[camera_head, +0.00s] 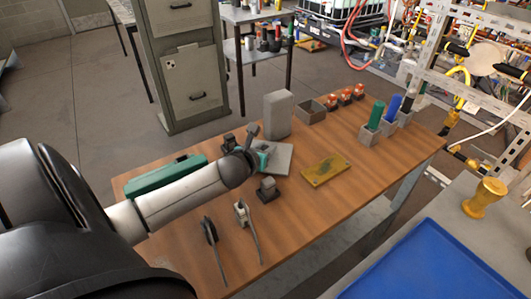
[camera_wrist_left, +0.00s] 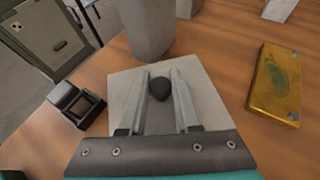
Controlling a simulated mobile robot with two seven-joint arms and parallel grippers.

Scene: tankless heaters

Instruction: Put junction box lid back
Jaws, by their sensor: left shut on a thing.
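A flat grey square plate with a black knob, which looks like the lid (camera_wrist_left: 208,96), lies below my left gripper (camera_wrist_left: 159,84) in the left wrist view. The gripper's two fingers are shut on the black knob (camera_wrist_left: 160,90). In the head view, my left gripper (camera_head: 257,150) hides part of the lid (camera_head: 279,160). I cannot tell whether the lid touches the table. An upright grey box (camera_head: 278,115) stands just behind it and also shows in the left wrist view (camera_wrist_left: 149,28). I cannot tell whether it is the junction box. My right gripper is not in view.
The wooden table (camera_head: 310,220) holds a yellow plate (camera_head: 326,169), a small dark block (camera_head: 267,189), a green case (camera_head: 166,174) and two hand tools (camera_head: 246,230). Small bins (camera_head: 311,111) stand toward the back right. A blue tray (camera_head: 435,265) is at front right. The table's middle front is clear.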

